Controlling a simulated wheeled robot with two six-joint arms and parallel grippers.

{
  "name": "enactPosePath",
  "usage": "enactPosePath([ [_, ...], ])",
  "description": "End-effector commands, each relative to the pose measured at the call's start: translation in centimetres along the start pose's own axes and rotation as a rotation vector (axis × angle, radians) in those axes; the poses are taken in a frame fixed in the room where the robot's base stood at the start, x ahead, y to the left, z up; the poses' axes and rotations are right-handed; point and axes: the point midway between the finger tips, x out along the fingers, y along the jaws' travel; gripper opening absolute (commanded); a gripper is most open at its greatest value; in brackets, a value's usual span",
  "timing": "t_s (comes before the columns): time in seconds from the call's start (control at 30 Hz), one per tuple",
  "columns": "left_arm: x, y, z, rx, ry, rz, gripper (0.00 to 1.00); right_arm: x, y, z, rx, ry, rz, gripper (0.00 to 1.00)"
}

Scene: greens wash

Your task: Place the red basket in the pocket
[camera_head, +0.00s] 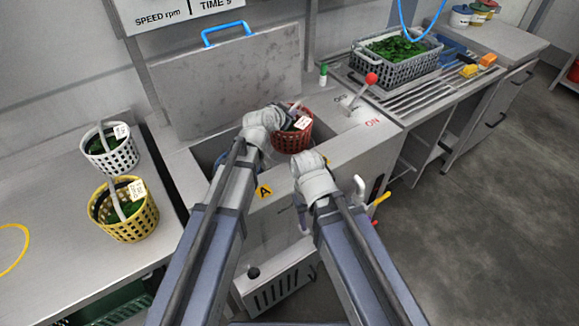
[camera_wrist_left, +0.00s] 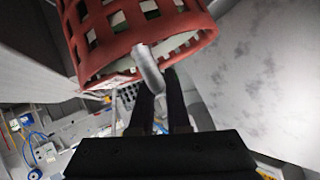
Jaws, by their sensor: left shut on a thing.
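The red basket (camera_head: 293,138) has a lattice wall, greens inside and a white tag. It is at the right end of the open washer basin (camera_head: 207,155). My left gripper (camera_head: 287,116) is shut on it at the top. In the left wrist view the red basket (camera_wrist_left: 135,35) fills the top, with the grey handle (camera_wrist_left: 150,68) at the fingers of my left gripper (camera_wrist_left: 160,88). The pocket is mostly hidden behind my left arm and the basket; whether the basket touches its floor cannot be told. My right wrist is in front of the washer; its fingers are hidden.
A white basket (camera_head: 113,158) and a yellow basket (camera_head: 133,222) with greens stand on the left counter. The raised lid (camera_head: 225,80) is behind the basin. A red-knobbed lever (camera_head: 365,88) stands right of it. A grey crate (camera_head: 398,68) sits on the rack.

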Motion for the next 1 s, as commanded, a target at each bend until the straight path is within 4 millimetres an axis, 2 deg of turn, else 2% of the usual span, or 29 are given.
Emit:
enactPosePath([
  [0.27, 0.3, 0.2, 0.5, 0.0, 0.001, -0.001, 0.0, 0.6, -0.1, 0.0, 0.0, 0.0, 0.0, 0.5],
  [0.7, 3.0, 2.0, 5.1, 0.0, 0.001, -0.001, 0.0, 6.3, -0.6, -0.4, 0.0, 0.0, 0.0, 0.5],
  [1.0, 3.2, 2.1, 5.5, 0.0, 0.001, -0.001, 0.0, 6.7, -0.6, -0.4, 0.0, 0.0, 0.0, 0.5],
])
